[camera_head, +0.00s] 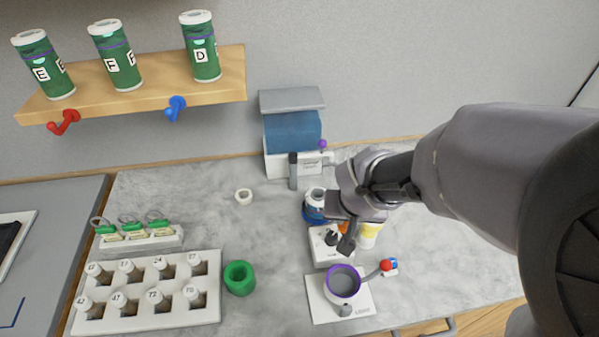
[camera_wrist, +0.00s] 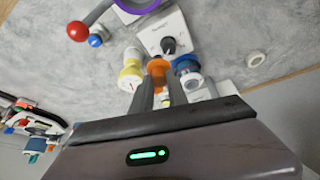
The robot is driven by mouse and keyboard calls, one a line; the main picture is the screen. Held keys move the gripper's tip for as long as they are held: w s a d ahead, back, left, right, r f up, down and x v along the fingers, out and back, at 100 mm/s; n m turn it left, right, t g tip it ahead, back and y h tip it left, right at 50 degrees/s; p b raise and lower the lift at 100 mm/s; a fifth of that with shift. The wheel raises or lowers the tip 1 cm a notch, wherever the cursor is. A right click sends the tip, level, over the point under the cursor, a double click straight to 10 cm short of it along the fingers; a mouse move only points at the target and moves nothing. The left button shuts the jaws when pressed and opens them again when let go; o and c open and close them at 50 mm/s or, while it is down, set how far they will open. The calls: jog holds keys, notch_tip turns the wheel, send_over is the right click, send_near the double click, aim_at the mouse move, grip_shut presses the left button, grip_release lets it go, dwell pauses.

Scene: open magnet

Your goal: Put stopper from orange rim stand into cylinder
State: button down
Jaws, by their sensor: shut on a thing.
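My gripper (camera_wrist: 158,84) is shut at the orange rim stand (camera_wrist: 157,67), on what appears to be its stopper. The fingers hide most of the stopper, and I cannot tell whether it is still seated or lifted. In the head view my gripper (camera_head: 346,238) covers most of the orange stand (camera_head: 343,228). The blue rim stand (camera_head: 316,212) and yellow stand (camera_head: 368,236) flank it; both also show in the wrist view, blue (camera_wrist: 187,66) and yellow (camera_wrist: 130,72). A round purple-rimmed vessel (camera_head: 343,283) sits on a white plate in front; I cannot tell if it is the cylinder.
A white block with a black knob (camera_head: 328,245) stands close to my gripper. A red-balled lever (camera_head: 385,266) juts beside the vessel. A green ring (camera_head: 239,278) and a rack of numbered pieces (camera_head: 150,318) are at left. The counter behind the green ring is mostly clear.

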jog(key=shift+s+a+f, duration=0.1)
jog(key=shift+s+a, duration=0.15)
jog(key=shift+w+a+f+b, duration=0.2)
jog(key=shift+w+a+f, duration=0.7)
jog(key=shift+w, duration=1.5)
jog(key=shift+w+a+f+b, duration=0.25)
jog(key=shift+w+a+f, duration=0.65)
jog(key=shift+w, duration=1.5)
jog(key=shift+w+a+f+b, duration=0.2)
jog(key=shift+w+a+f, duration=0.65)
jog(key=shift+w, duration=1.55)
jog(key=shift+f, duration=0.1)
jog(key=c, duration=1.3)
grip_release()
